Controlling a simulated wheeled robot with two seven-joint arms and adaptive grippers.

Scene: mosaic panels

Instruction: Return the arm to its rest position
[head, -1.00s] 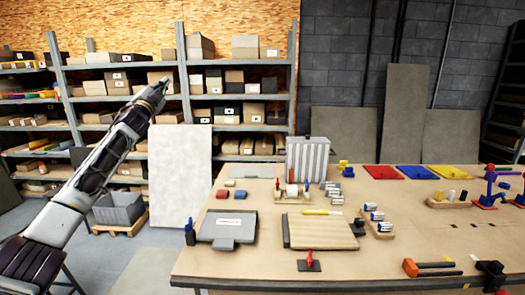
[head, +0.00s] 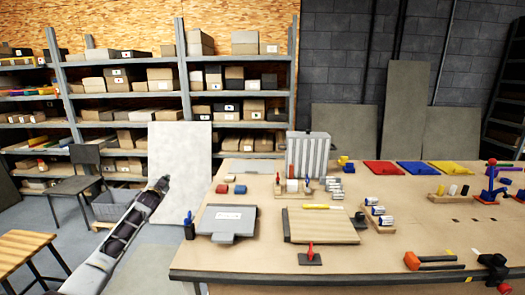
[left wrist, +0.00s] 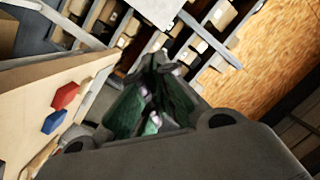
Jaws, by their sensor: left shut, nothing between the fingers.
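My left arm comes in from the bottom left of the head view, and its gripper (head: 161,184) points up and away, left of the workbench (head: 255,262). The gripper is shut and empty, beside the table's left edge and apart from anything on it. In the left wrist view the dark green fingers (left wrist: 155,95) are closed together with nothing between them. The red block (left wrist: 66,95) and blue block (left wrist: 54,122) on the bench show at the left of that view. My right gripper is not in view.
On the bench are a grey tray (head: 226,222), a wooden board (head: 322,226) and a striped box (head: 309,155). A wooden stool (head: 25,243) and a chair (head: 85,165) stand at the left. Shelves (head: 187,80) and a leaning pale panel (head: 180,150) are behind.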

